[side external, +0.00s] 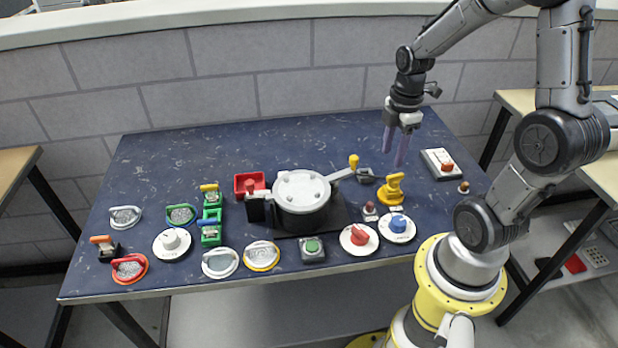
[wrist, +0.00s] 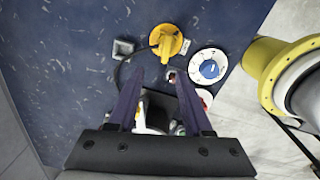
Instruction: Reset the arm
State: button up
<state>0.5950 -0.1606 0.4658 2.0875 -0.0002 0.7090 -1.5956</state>
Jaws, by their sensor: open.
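My gripper (side external: 395,148) hangs above the right part of the blue table, its two purple fingers pointing down. The fingers are apart with nothing between them, and the tips are clear of the table top. In the wrist view my gripper (wrist: 162,85) shows its fingers spread above the table. My arm reaches over from its yellow base at the right. A yellow handle device (side external: 393,188) stands below and in front of the gripper. It also shows in the wrist view (wrist: 165,42), beyond the fingertips.
The back is clear.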

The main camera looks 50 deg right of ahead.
jog(key=a+r+t, duration=0.4)
jog(key=a+r, duration=0.7)
jog(key=r, duration=0.1)
jog(key=s+a+r+m+t, duration=0.1)
jog(key=s+a+m, duration=0.3)
jog(key=s+m, duration=0.3)
jog(key=m, duration=0.4)
jog(key=shift+a+r, duration=0.25)
jog(key=shift+a, duration=0.15)
